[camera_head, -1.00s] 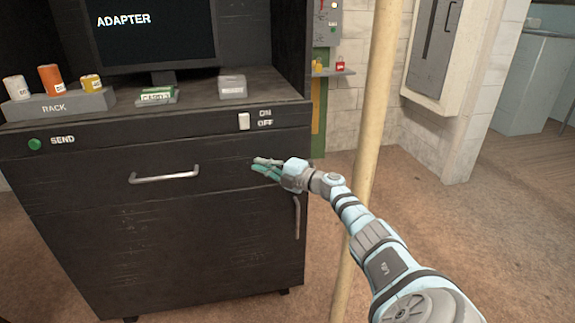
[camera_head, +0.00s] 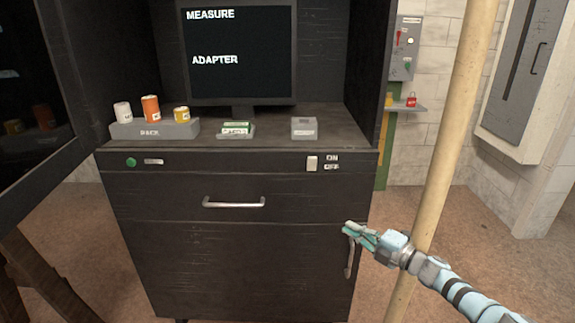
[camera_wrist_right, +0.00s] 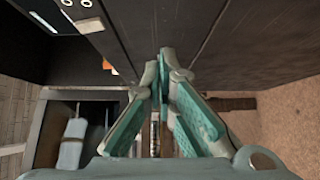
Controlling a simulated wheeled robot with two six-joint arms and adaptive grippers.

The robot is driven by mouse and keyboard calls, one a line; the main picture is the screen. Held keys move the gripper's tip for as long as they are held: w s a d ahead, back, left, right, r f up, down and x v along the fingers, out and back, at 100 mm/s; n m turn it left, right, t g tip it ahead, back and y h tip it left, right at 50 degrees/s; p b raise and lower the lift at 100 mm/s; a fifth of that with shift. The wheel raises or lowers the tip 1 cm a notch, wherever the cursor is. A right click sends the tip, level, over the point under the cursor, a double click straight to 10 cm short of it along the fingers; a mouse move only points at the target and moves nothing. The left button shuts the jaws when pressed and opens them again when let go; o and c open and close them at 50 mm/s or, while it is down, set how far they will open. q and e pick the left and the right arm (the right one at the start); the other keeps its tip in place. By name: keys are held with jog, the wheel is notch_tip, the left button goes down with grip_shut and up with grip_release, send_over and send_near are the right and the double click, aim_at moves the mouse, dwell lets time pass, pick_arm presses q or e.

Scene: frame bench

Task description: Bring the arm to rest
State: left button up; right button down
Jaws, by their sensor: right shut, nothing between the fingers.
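My right gripper (camera_head: 352,234) is in front of the right edge of the dark cabinet (camera_head: 240,270), beside the vertical handle of its lower door. Its fingers are shut with nothing between them. In the right wrist view the teal fingers of my right gripper (camera_wrist_right: 164,62) meet at the tips, in front of the dark cabinet face. From the head view I cannot tell whether the gripper touches the door handle (camera_head: 350,258). My left gripper does not show.
A pale pole (camera_head: 447,140) stands close to my right forearm. The cabinet top holds a rack (camera_head: 153,130) with three small cans, a small green-and-white box (camera_head: 236,128) and a grey box (camera_head: 304,128). A drawer handle (camera_head: 234,203) sticks out. A monitor (camera_head: 240,60) reads MEASURE and ADAPTER.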

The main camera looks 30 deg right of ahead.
jog(key=shift+f, duration=0.1)
jog(key=s+d+f+m+g+h+p, duration=0.1)
jog(key=s+d+f+m+g+h, duration=0.2)
jog(key=f+m, duration=0.4)
jog(key=s+d+f+m+g+h+p, duration=0.1)
jog(key=s+d+f+m+g+h, duration=0.1)
jog(key=s+d+f+m+h, duration=0.45)
jog(key=s+a+f+m+g+p, duration=0.1)
jog(key=s+a+f+g, duration=0.25)
jog(key=f, duration=0.35)
jog(key=s+a+f+m+g+p, duration=0.25)
jog(key=s+f, duration=0.25)
jog(key=f, duration=0.3)
jog(key=s+a+f+m+g+y+p, duration=0.1)
jog(key=s+a+f, duration=0.3)
jog(key=s+a, duration=0.8)
jog(key=s+a+f+m+g+y+p, duration=0.2)
jog(key=s+a+f+g+y+p, duration=0.2)
jog(key=s+a, duration=0.8)
jog(key=a+f, duration=0.1)
jog(key=a, duration=0.3)
jog(key=shift+s+f, duration=0.15)
jog(key=shift+s, duration=0.15)
